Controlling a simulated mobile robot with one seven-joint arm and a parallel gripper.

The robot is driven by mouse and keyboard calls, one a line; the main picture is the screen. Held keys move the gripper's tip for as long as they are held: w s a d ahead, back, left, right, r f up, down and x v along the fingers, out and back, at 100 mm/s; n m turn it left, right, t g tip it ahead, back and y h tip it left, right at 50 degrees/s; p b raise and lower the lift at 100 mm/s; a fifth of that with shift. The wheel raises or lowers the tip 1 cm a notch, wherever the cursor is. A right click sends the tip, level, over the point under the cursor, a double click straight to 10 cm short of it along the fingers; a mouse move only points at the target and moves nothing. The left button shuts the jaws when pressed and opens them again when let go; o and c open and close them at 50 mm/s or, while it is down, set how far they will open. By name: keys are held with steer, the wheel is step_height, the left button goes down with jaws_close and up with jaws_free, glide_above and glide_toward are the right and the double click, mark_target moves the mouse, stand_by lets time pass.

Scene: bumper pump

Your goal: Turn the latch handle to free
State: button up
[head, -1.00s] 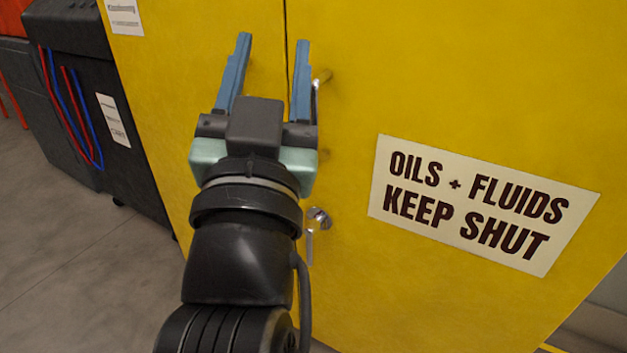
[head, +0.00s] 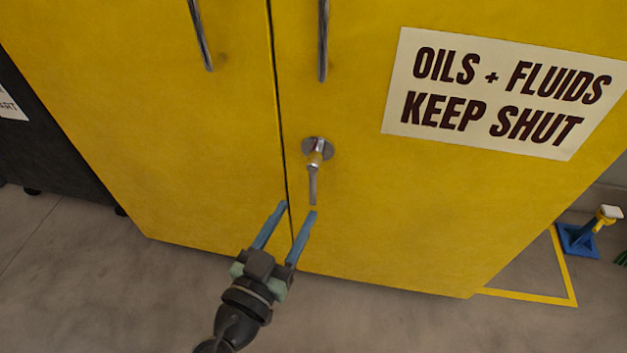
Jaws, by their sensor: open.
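The latch handle (head: 313,183) is a small metal lever on a round silver boss (head: 317,149), on the right door of the yellow cabinet (head: 375,205). The lever hangs straight down, close to the seam between the doors. My gripper (head: 299,207) is open, with two blue fingers pointing up and right. Its fingertips show just below the lever's lower end. The gap between the fingers looks empty. I cannot tell how far the fingers are from the door.
Two long vertical pull handles (head: 323,38) (head: 200,34) sit above the latch. An "OILS + FLUIDS KEEP SHUT" sign (head: 497,92) is on the right door. A dark unit (head: 55,150) stands at left. A blue-and-yellow stand (head: 590,233) is on the floor at right.

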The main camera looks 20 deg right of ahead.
mark_target(311, 184)
steer(key=b+x, duration=0.1)
steer(key=x, duration=0.8)
jaws_close()
stand_by(1.2)
